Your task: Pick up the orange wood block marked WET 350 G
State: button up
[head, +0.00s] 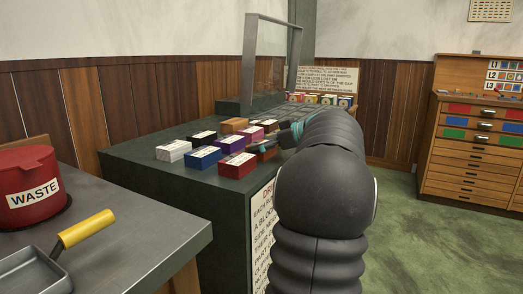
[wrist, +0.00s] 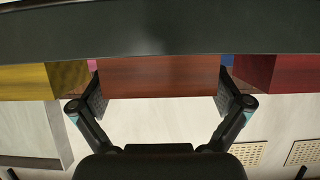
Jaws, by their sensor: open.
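In the wrist view my gripper (wrist: 160,88) is open, with one finger at each end of a reddish-brown block (wrist: 160,76). I cannot tell whether the fingers touch it. In the head view a reddish-brown block (head: 266,154) shows partly behind my gripper (head: 272,146) at the counter's right side. An orange-brown block (head: 234,125) sits at the back of the group. The labels are too small to read, so I cannot tell which block is marked WET 350 G.
Red (head: 237,167), purple (head: 231,143), blue (head: 204,157) and white (head: 172,151) blocks stand close by on the dark counter (head: 150,185). In the wrist view a yellow block (wrist: 24,82) is left and a dark red one (wrist: 254,70) right. A glass screen (head: 272,60) stands behind.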

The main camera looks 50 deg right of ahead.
jog(key=c, duration=1)
jog(key=shift+o, duration=0.2)
jog(key=shift+r, duration=0.1)
jog(key=shift+r, duration=0.65)
notch_tip(320, 180, up, 3)
jog(key=shift+d, duration=0.1)
jog(key=s+d+r, duration=0.2)
jog(key=d+r, duration=0.1)
jog(key=d, duration=0.2)
jog(key=s+d+r+p, duration=0.1)
jog(key=s+d+r, duration=0.1)
jog(key=d, duration=0.3)
jog(key=shift+s+d+r, duration=0.25)
jog(key=shift+s+r, duration=0.05)
jog(key=shift+r, duration=0.45)
